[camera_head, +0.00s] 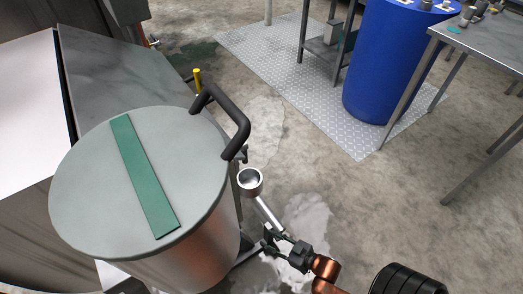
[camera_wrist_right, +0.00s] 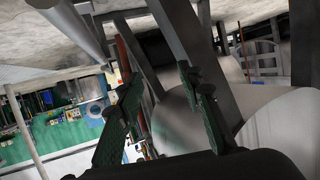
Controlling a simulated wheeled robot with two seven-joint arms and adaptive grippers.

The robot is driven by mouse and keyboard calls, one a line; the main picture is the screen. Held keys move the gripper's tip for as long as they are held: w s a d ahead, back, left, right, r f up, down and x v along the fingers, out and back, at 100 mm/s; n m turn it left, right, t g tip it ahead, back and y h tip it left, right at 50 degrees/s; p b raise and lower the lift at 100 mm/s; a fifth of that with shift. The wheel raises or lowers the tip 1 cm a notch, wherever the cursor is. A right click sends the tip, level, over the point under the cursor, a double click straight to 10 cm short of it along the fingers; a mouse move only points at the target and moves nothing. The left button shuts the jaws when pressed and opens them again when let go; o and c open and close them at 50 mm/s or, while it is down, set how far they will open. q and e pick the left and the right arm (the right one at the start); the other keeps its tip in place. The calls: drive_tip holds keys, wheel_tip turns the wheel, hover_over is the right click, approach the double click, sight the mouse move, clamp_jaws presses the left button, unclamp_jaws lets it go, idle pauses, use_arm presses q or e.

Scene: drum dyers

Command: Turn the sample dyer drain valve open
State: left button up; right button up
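The sample dyer appears to be the steel drum with a grey lid (camera_head: 85,180), a green stripe and a black bar handle (camera_head: 237,122). A silver round cup-shaped end on a tube (camera_head: 265,212) stands out beside its right side. I cannot tell whether this is part of the drain valve; no valve lever is clearly visible. My right gripper (camera_head: 270,241) is low beside the drum, near the tube's lower end. In the right wrist view its two fingers (camera_wrist_right: 162,88) are apart, with grey metal bars showing behind them. Contact cannot be told. My left gripper is out of view.
A yellow-topped post (camera_head: 197,80) stands behind the drum. A blue barrel (camera_head: 390,60) and a metal table (camera_head: 482,48) stand at the upper right. A dark shelf stand (camera_head: 330,48) is beside the barrel. The concrete floor between is mostly clear, with pale wet patches.

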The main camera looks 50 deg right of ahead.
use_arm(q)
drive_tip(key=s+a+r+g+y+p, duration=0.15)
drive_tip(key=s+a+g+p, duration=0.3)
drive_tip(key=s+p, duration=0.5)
use_arm(e)
drive_tip(key=w+d+r+m+t+h, duration=0.1)
drive_tip(key=w+d+r, duration=0.4)
drive_tip(key=r, duration=0.4)
drive_tip(key=w+d+r+t+h, duration=0.1)
drive_tip(key=w+d+r+t, duration=0.1)
drive_tip(key=w+r, duration=0.55)
drive_tip(key=w+d+r+m+t, duration=0.1)
drive_tip(key=w+d+r, duration=0.3)
drive_tip(key=r, duration=0.6)
drive_tip(key=w+b, duration=0.2)
drive_tip(key=w, duration=0.3)
drive_tip(key=shift+w+a+b, duration=0.1)
drive_tip(key=shift+w+b, duration=0.25)
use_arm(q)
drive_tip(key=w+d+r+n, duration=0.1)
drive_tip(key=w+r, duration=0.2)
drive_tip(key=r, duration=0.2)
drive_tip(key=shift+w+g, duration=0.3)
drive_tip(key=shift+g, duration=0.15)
use_arm(e)
drive_tip(key=shift+w+r, duration=0.15)
drive_tip(key=shift+w, duration=0.4)
clamp_jaws()
